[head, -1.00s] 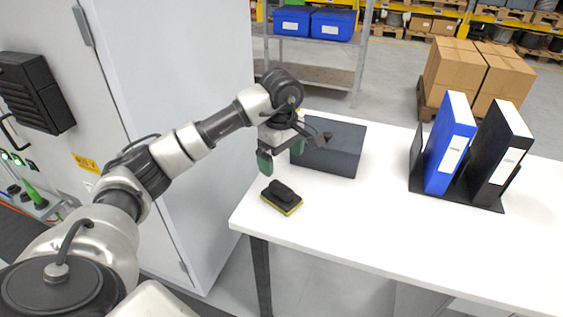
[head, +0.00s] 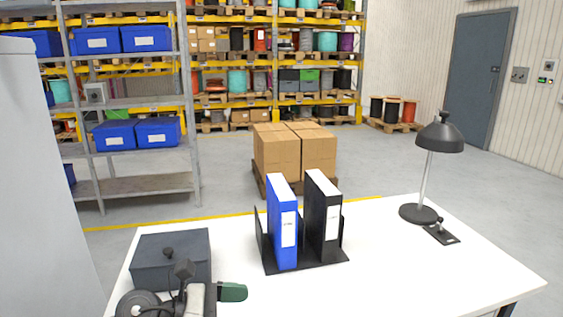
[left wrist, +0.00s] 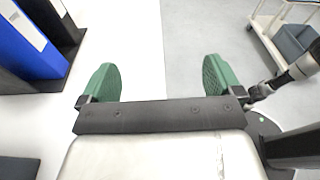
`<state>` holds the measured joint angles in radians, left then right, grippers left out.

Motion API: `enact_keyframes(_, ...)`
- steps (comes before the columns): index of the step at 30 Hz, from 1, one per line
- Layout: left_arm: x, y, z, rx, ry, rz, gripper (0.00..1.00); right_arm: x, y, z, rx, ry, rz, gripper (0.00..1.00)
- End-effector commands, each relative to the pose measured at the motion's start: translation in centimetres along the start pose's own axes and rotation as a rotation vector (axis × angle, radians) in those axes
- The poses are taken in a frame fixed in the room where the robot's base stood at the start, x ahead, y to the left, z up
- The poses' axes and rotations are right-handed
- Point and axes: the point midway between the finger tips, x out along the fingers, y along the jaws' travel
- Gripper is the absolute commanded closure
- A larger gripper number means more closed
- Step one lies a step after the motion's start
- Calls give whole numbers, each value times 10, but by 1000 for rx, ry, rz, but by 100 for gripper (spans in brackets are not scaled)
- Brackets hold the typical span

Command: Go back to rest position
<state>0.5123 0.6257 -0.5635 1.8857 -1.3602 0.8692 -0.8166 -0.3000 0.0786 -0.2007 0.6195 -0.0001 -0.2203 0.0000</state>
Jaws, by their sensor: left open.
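My left gripper (head: 232,291) is at the bottom left of the head view, above the white table (head: 390,265) and close to the dark grey box (head: 160,262). In the left wrist view its two green fingers (left wrist: 160,65) stand wide apart with nothing between them. Below them are the table's edge and the grey floor. My right gripper cannot be made out in either view.
A blue binder (head: 283,225) and a black binder (head: 322,220) stand in a black holder on the table. A lamp (head: 440,140) stands at the right. The table between holder and lamp is clear. A trolley (left wrist: 268,35) shows in the wrist view.

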Motion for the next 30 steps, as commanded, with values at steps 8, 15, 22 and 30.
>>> enact_keyframes(8, -25, -1, 42, -772, -794, 204, 6, 0, 2, 0, 0, 0, 2, 19)
enact_keyframes(15, -88, 12, -30, -1559, -1338, 485, 6, 0, 2, 0, 0, 0, 3, 19)
enact_keyframes(22, -123, -37, -143, -2239, -1684, 874, 6, 0, 2, 0, 0, 1, 3, 19)
enact_keyframes(30, -131, -121, -214, 2133, 1444, -1037, 6, 0, 2, 0, 0, 1, 3, 19)
